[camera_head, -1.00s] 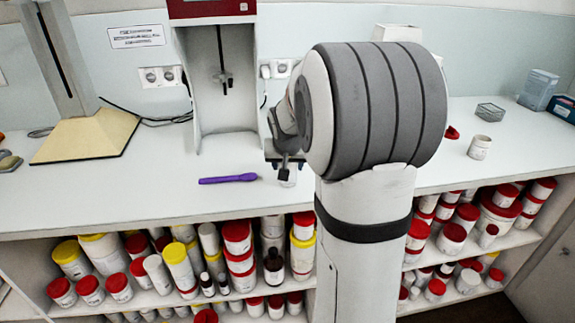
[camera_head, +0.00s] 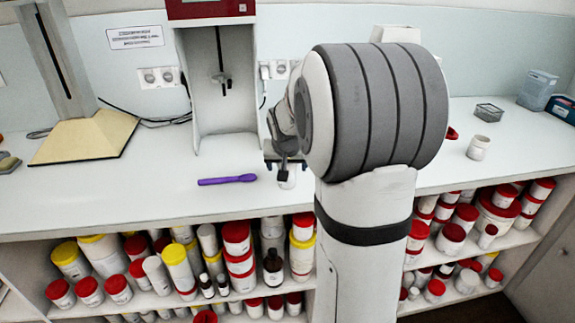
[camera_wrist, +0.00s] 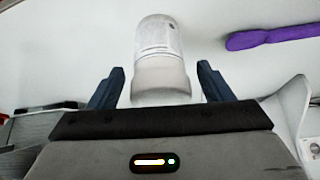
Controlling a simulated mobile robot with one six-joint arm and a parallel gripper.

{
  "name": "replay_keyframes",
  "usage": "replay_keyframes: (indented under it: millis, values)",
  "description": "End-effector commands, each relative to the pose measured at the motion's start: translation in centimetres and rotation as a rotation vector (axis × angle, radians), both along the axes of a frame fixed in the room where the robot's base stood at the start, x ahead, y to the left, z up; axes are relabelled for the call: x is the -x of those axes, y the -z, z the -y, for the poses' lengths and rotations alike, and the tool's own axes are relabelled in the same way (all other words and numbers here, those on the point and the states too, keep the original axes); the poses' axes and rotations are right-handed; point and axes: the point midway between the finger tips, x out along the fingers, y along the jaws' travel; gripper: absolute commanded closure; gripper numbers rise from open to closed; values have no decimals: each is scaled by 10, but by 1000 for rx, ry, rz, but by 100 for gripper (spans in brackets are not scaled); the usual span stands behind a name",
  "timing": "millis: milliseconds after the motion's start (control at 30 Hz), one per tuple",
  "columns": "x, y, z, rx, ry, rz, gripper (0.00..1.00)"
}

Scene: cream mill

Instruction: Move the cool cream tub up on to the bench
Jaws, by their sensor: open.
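A pale white-grey tub (camera_wrist: 160,60), which I take to be the cream tub, shows in the wrist view between the two dark blue fingers of my gripper (camera_wrist: 160,78). The fingers are open, with a gap on each side of the tub. In the head view my gripper (camera_head: 286,165) is low over the bench (camera_head: 120,190), near its front edge.
A purple spatula (camera_head: 227,180) lies left of my gripper. A tall mixing stand (camera_head: 222,80) is behind it. Shelves below hold several red- and yellow-lidded tubs (camera_head: 237,237). The bench's left front is clear.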

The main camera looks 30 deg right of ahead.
Motion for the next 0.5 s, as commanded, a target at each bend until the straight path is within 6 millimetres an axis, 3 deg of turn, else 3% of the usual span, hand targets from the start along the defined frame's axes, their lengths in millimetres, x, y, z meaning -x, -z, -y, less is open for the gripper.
replay_keyframes:
  millis: [500]
  values:
    - [44, -89, -23, 2, -2, 6, 27]
